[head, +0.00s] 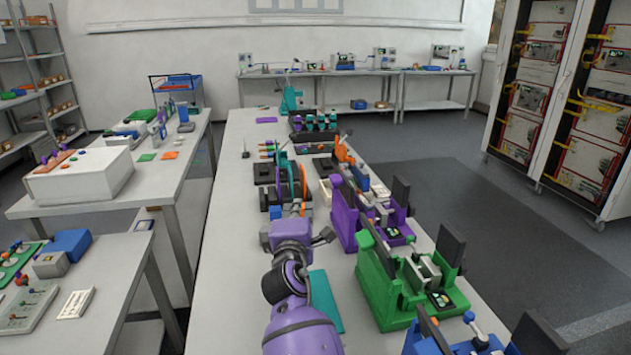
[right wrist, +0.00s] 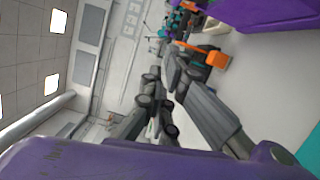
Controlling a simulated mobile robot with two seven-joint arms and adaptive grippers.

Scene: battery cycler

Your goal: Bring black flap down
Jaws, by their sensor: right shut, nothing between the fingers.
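Black flaps stand raised on the right-hand row of fixtures in the head view. One flap (head: 450,243) rises at the right of the green fixture (head: 395,300). Another flap (head: 400,191) stands on the purple fixture (head: 345,218), and a third (head: 537,336) on the blue fixture at the lower right, which is cut off by the frame. My right gripper (head: 298,208) is left of the purple fixture, apart from all these flaps. It is shut and empty, and its fingers also show in the right wrist view (right wrist: 167,72). My left gripper is out of view.
A teal mat (head: 324,302) lies on the white table (head: 225,250) beside my right arm. Orange and teal devices (head: 283,175) and a rack with teal tops (head: 314,133) stand farther back. The left strip of the table is clear.

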